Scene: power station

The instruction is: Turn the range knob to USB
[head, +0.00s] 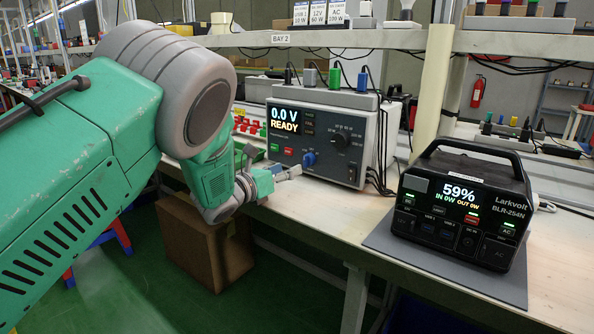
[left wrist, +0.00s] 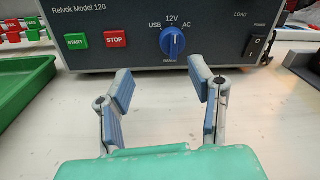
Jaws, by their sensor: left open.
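The blue range knob (left wrist: 172,42) is on the lower front panel of the grey Relvok Model 120 tester (left wrist: 135,58). USB is printed left of it, 12V above and AC right. Its white mark points up toward 12V. The knob (head: 309,158) also shows in the head view, below the "0.0 V READY" display (head: 284,120). My left gripper (head: 288,174) is in front of the panel, low and left of the knob. In the left wrist view its two blue-padded fingers (left wrist: 162,82) are spread, empty and short of the knob. My right gripper is not in view.
Green START (left wrist: 77,41) and red STOP (left wrist: 115,39) buttons sit left of the knob, a black power switch (left wrist: 257,45) right. A green tray (left wrist: 22,85) lies left of my gripper. A Larkvolt power station (head: 460,205) stands at right on a grey mat (head: 385,240).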

